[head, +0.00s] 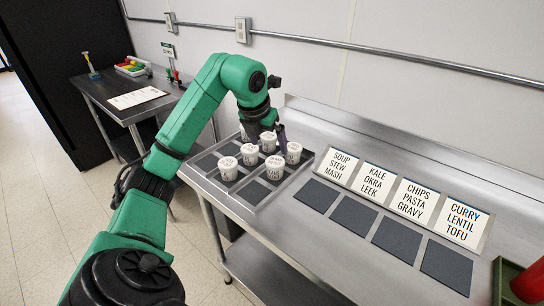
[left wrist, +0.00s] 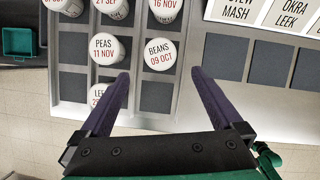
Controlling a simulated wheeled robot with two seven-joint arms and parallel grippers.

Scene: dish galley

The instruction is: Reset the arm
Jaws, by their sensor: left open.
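My left arm reaches in from the left in the head view. Its gripper (head: 279,134) points down over the back right of the metal tray (head: 247,205), close to the white lidded tubs. In the left wrist view the purple fingers (left wrist: 161,73) are apart, with no tub held between them. The BEANS 09 OCT tub (left wrist: 160,55) is just past the fingertips, and the PEAS 11 NOV tub (left wrist: 105,50) is left of it. Another tub (left wrist: 98,93), its label partly covered, is beside the left finger. My right gripper does not show.
A red container (head: 530,281) stands at the right edge. A side table (head: 130,103) with a sheet is at left. A wall pipe (head: 340,44) runs behind.

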